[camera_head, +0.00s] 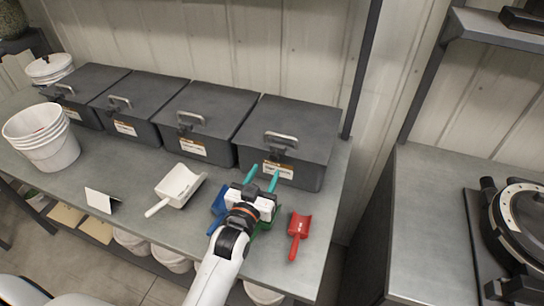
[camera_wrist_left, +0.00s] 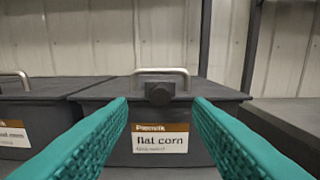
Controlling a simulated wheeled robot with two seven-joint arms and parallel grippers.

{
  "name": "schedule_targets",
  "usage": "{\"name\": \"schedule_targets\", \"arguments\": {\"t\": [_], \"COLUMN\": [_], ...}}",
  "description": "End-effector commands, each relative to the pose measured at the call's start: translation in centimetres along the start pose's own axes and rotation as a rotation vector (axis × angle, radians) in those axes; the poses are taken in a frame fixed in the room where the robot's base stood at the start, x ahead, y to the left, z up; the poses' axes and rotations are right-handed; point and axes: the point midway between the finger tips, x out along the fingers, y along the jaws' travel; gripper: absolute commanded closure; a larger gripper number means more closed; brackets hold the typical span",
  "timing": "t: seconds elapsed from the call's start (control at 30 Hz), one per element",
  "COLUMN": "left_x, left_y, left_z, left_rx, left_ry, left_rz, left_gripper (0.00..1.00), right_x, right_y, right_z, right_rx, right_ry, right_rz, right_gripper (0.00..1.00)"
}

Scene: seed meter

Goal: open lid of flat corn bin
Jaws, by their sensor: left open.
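The flat corn bin (camera_head: 290,140) is the rightmost of the dark grey lidded bins on the bench, and its lid is shut. Its metal handle (camera_head: 281,139) stands at the lid's front edge. In the left wrist view the "flat corn" label (camera_wrist_left: 160,145) is on the bin's front, with the handle (camera_wrist_left: 160,73) and a dark latch block (camera_wrist_left: 160,93) above it. My left gripper (camera_head: 263,174) has teal fingers, spread open and empty, pointing at the bin's front below the handle. In the left wrist view the fingers (camera_wrist_left: 160,120) frame the label. My right gripper is not in view.
Several similar bins (camera_head: 195,120) stand in a row to the left. A white scoop (camera_head: 177,187), a red scoop (camera_head: 299,234) and partly hidden blue and green scoops lie near my arm. White buckets (camera_head: 42,137) stand at the left. A separate bench (camera_head: 440,200) is at the right.

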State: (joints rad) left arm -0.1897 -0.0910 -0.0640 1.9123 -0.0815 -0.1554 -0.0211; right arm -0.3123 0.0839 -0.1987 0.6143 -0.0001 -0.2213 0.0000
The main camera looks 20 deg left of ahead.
Motion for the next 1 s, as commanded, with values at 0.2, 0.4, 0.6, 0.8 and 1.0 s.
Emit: {"name": "schedule_targets", "arguments": {"t": [0.2, 0.4, 0.6, 0.8, 1.0], "left_x": [4.0, 5.7, 5.9, 5.9, 5.9], "left_y": [0.0, 0.0, 0.0, 0.0, 0.0], "left_z": [0.2, 0.1, -0.1, -0.1, 0.0], "left_rx": [-0.001, -0.001, -0.001, -0.001, -0.001], "left_ry": [-0.001, 0.0, 0.001, 0.001, 0.001], "left_rz": [0.0, 0.0, 0.0, 0.0, 0.0], "left_gripper": [0.54, 0.54, 0.54, 0.67, 1.0], "right_x": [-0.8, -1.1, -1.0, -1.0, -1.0], "right_y": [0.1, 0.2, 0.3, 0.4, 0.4], "right_z": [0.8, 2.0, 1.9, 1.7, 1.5], "right_rx": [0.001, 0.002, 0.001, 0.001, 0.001], "right_ry": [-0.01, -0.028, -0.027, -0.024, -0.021], "right_rz": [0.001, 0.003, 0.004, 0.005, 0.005], "right_gripper": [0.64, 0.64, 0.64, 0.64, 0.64]}}
